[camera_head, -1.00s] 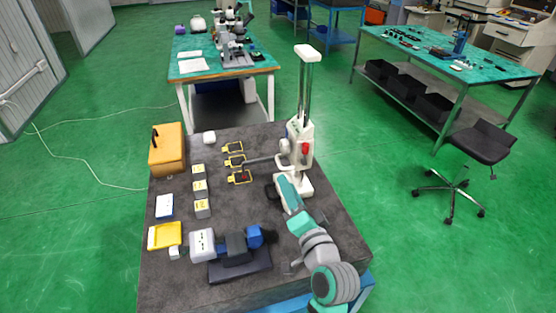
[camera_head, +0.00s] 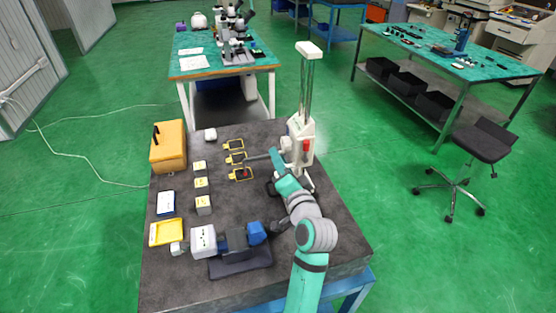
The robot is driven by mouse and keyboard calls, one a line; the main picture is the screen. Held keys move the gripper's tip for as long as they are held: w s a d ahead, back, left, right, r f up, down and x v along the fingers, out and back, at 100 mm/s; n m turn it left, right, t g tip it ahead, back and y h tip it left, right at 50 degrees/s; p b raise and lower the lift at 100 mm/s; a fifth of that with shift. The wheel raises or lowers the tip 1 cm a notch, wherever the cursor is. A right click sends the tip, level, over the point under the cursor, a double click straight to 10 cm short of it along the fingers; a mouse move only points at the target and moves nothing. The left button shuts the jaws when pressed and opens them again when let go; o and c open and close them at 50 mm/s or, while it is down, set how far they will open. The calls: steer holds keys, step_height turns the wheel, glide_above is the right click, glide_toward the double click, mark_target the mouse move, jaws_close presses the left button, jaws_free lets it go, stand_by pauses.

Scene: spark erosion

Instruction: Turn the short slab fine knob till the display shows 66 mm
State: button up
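A white upright gauge (camera_head: 301,143) with two slim posts, a white cap and a red spot stands at the table's right side. A grey bar (camera_head: 262,157) reaches left from it. I cannot make out which part is the fine knob, and no display reading is legible. The teal end of my arm (camera_head: 280,170) is just left of the gauge's lower body, near the grey bar. My fingertips cannot be made out, so whether they touch the gauge or are open or shut is unclear.

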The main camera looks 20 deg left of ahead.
jaws_close()
steer(key=shift+r, duration=0.35)
jaws_free()
steer(key=shift+s+d+f, duration=0.1)
